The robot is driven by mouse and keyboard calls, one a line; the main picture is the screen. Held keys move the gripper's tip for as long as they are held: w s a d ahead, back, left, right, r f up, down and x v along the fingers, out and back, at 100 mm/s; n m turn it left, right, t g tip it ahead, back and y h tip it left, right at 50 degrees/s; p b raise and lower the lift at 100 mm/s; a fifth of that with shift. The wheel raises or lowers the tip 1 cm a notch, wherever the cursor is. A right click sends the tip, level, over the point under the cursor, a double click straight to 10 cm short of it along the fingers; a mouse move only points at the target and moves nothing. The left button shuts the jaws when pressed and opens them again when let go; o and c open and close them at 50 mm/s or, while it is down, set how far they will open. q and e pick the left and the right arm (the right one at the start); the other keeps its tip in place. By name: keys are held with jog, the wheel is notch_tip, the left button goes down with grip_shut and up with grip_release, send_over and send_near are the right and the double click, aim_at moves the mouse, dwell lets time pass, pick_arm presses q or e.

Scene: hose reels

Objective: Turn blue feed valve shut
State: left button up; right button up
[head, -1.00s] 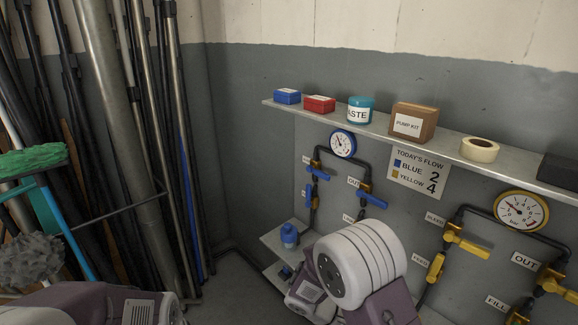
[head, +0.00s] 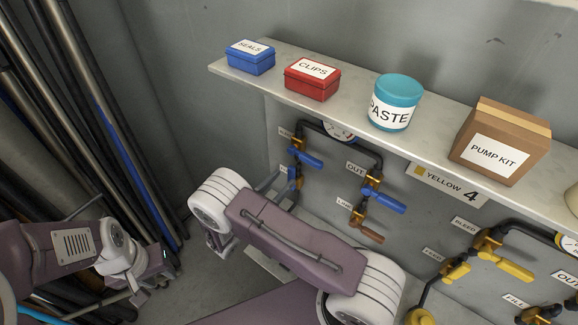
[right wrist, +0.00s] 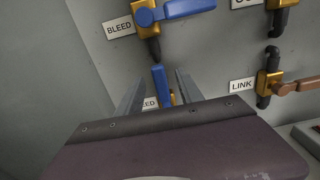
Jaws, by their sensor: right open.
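The blue feed valve is at the left of the wall panel, below the blue bleed valve (head: 304,157). Its blue handle (right wrist: 159,84) stands nearly upright in the right wrist view, and its label is partly hidden. In the head view the feed handle (head: 293,175) is small and partly covered by my right gripper (head: 279,188). My right gripper (right wrist: 161,74) is open, with one finger on each side of the feed handle; I cannot tell whether they touch it. My left gripper (head: 156,288) is low at the left, away from the panel; its opening is unclear.
The out valve (head: 377,192) and brown-handled link valve (head: 363,229) are right of the feed valve. Yellow valves (head: 490,258) are further right. A shelf (head: 350,140) above holds boxes and a paste jar (head: 397,103). Poles (head: 120,150) lean at the left.

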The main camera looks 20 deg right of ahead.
aim_at(290, 172)
jog(key=p+x, duration=0.1)
jog(key=x, duration=0.5)
jog(key=shift+w+a+f, duration=0.1)
jog(key=shift+w+f, duration=0.05)
jog(key=shift+f, duration=0.05)
jog(key=shift+a+r, duration=0.1)
grip_shut()
dwell(0.9)
